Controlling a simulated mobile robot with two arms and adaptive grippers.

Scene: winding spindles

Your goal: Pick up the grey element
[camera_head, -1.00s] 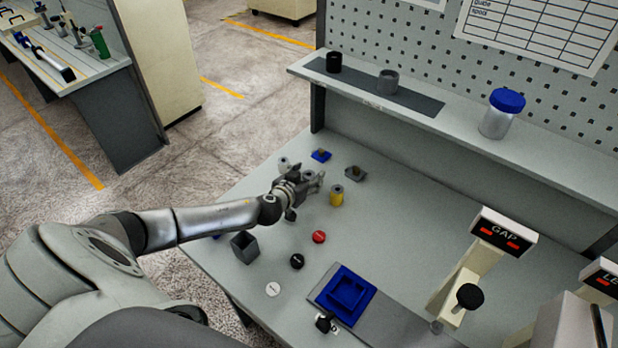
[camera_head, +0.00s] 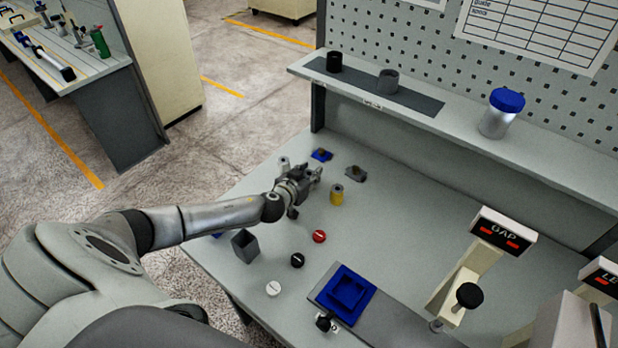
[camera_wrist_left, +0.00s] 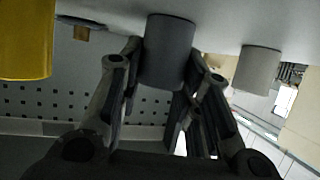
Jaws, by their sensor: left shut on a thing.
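The grey element is a dark grey cylinder (camera_wrist_left: 169,50) in the left wrist view, between the two fingers. My left gripper (camera_head: 312,174) is shut on it, and it also shows at close range in the left wrist view (camera_wrist_left: 166,85). In the head view the gripper's own fingers mostly hide the cylinder. I cannot tell whether it still touches the table. A lighter grey cylinder (camera_wrist_left: 257,69) stands apart to the right in the left wrist view. My right gripper is not in view.
A yellow cylinder (camera_head: 337,194) stands close to the gripper. Red (camera_head: 319,236), black (camera_head: 297,260) and white (camera_head: 273,288) discs and a grey square box (camera_head: 245,246) lie in front.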

